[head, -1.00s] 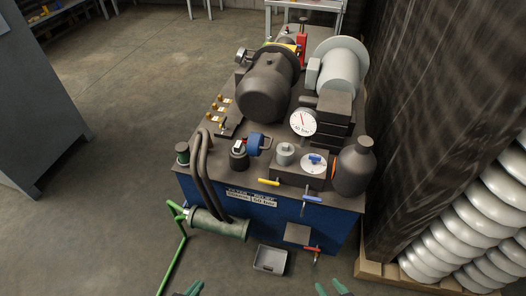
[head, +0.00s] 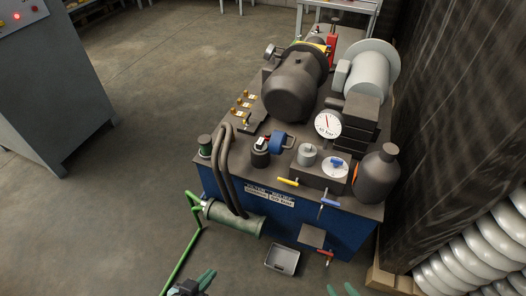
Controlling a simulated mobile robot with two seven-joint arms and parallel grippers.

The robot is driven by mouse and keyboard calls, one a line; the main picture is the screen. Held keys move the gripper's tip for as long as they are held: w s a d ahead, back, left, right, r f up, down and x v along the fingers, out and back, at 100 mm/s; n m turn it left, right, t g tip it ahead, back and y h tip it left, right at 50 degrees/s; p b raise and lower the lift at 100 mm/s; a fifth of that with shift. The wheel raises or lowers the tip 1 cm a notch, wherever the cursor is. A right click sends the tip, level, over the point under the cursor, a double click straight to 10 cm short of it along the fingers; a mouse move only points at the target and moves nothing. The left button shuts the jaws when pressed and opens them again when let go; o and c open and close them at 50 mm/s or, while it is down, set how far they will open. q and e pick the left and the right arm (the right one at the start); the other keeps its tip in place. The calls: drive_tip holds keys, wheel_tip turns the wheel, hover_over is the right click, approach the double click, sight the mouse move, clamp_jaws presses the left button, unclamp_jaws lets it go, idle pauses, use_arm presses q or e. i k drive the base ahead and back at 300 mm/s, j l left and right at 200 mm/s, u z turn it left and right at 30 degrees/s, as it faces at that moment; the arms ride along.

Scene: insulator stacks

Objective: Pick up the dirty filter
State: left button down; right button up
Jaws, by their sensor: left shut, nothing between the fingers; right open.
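No part is plainly recognisable as the dirty filter. A hydraulic unit (head: 330,222) with a blue front stands ahead of me. On its top are a dark round housing with a red-and-white top (head: 261,152), a blue ring-shaped part (head: 280,142) and a small grey cylinder (head: 308,154). A dull green cylinder (head: 236,220) lies level at the unit's front left, by a bright green frame (head: 184,256). My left gripper (head: 192,287) is shut and empty at the bottom edge. My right gripper (head: 343,291) is open at the bottom edge, partly cut off. Both are apart from the unit.
A grey tray (head: 282,259) sits low before the unit. Yellow (head: 288,182), blue (head: 330,203) and red (head: 326,259) handles stick out at its front. A grey cabinet (head: 55,95) stands left, ribbed insulators (head: 465,255) right. The floor between cabinet and unit is clear.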

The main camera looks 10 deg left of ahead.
sight(261, 146)
drive_tip(key=i+j+u, duration=0.3)
drive_tip(key=i+j, duration=0.2)
drive_tip(key=i+j+u, duration=0.25)
drive_tip(key=i+j, duration=0.2)
drive_tip(key=i, duration=0.15)
